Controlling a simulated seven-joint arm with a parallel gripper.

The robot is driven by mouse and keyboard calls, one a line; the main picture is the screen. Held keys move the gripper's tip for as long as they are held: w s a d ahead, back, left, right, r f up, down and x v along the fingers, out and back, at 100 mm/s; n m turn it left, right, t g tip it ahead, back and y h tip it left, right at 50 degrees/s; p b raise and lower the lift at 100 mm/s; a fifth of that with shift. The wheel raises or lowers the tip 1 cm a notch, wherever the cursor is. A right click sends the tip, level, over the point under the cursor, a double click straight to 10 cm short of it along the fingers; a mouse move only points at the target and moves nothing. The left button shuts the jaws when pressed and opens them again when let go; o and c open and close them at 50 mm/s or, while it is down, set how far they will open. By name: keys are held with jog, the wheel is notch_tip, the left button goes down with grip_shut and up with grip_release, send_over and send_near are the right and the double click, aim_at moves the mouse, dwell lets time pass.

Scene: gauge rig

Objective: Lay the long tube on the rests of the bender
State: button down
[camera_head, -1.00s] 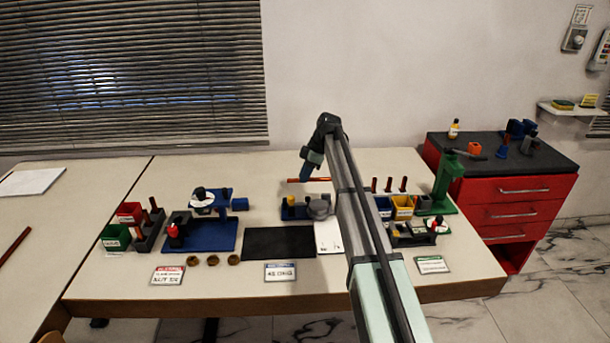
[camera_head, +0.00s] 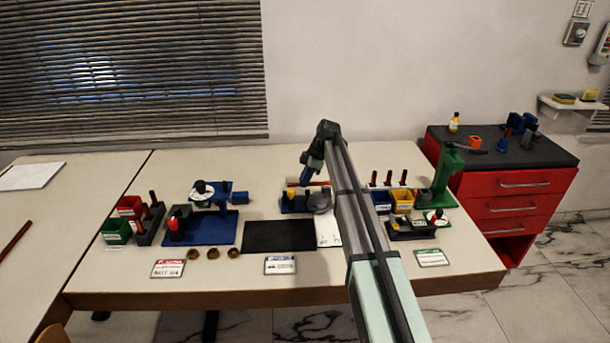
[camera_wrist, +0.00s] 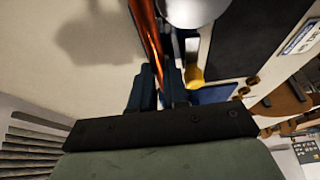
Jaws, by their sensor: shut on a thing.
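My gripper (camera_head: 306,182) is shut on the long tube (camera_head: 321,183), a thin copper-red rod lying crosswise at the back of the bench. In the wrist view the tube (camera_wrist: 147,35) runs up and away between the two dark fingers (camera_wrist: 160,90). The bender (camera_head: 290,206) has a blue base, a grey disc and a yellow piece, and stands just in front of the tube. In the wrist view the grey disc (camera_wrist: 194,10) and the yellow piece (camera_wrist: 194,78) are close beside the tube. I cannot tell whether the tube touches the rests.
A dark mat (camera_head: 279,237) lies in front, with a white sheet (camera_head: 328,232) beside it. A blue fixture (camera_head: 212,228) stands left. Coloured bins (camera_head: 402,200) and a green press (camera_head: 446,180) stand right. My arm hides part of the bench right of the bender.

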jog(key=shift+f, duration=1.95)
jog(key=c, duration=1.1)
grip_release()
jog(key=shift+c, duration=0.2)
jog(key=shift+o, duration=0.4)
jog(key=v, duration=1.4)
jog(key=shift+f, duration=0.1)
